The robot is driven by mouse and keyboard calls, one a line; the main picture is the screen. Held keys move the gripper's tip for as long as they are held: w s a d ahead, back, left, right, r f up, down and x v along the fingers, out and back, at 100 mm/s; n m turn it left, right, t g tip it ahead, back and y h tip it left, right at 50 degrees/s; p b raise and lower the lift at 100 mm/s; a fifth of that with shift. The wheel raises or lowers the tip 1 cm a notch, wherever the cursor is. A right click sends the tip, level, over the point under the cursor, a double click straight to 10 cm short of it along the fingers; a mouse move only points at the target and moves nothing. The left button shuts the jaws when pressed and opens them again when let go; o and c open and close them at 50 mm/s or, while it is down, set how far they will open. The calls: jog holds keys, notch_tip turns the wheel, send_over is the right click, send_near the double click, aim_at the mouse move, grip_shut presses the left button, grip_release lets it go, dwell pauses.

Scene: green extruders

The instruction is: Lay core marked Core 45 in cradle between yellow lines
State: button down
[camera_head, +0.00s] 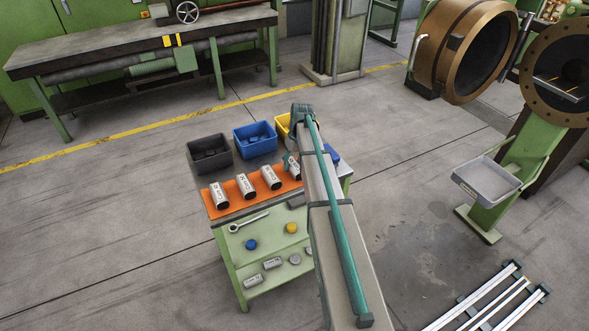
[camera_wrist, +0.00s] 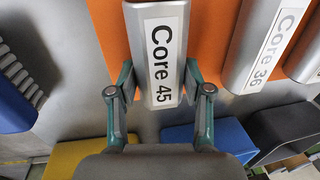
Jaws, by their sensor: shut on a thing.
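Core 45 (camera_wrist: 163,45) is a grey metal cylinder with a white label, seen in the wrist view. My gripper (camera_wrist: 160,82) has a teal finger on each side of it and is shut on it. The core is over the orange mat (camera_wrist: 113,30); I cannot tell whether it touches the mat. In the head view, my arm partly hides my gripper (camera_head: 290,161) and the core, at the right end of the mat.
Core 36 (camera_wrist: 268,45) lies close to the right of the held core. Several cores, such as the left one (camera_head: 218,195), lie along the mat. Black (camera_head: 209,154), blue (camera_head: 255,139) and yellow (camera_head: 283,127) bins stand behind. Open floor separates the cart and bench.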

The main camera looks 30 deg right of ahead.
jog(key=shift+r, duration=0.15)
jog(key=shift+r+b, duration=0.85)
jog(key=shift+b, duration=0.05)
jog(key=s+r+b, duration=0.1)
jog(key=r, duration=0.1)
jog(key=s+a+r+b, duration=0.1)
jog(key=s+r, duration=0.1)
jog(key=s+r+b, duration=0.1)
jog(key=s+r, duration=0.1)
jog(key=shift+a+r, duration=0.2)
jog(key=shift+r, duration=0.15)
jog(key=s+a+r+b, duration=0.2)
jog(key=s+r, duration=0.2)
jog(key=s, duration=0.3)
jog(key=s+a+f, duration=0.2)
jog(key=a+f, duration=0.2)
jog(key=a, duration=0.5)
jog(key=s+a+f, duration=0.2)
jog(key=a+f, duration=0.2)
jog(key=a, duration=0.5)
jog(key=shift+a+f, duration=0.15)
jog(key=shift+a, duration=0.15)
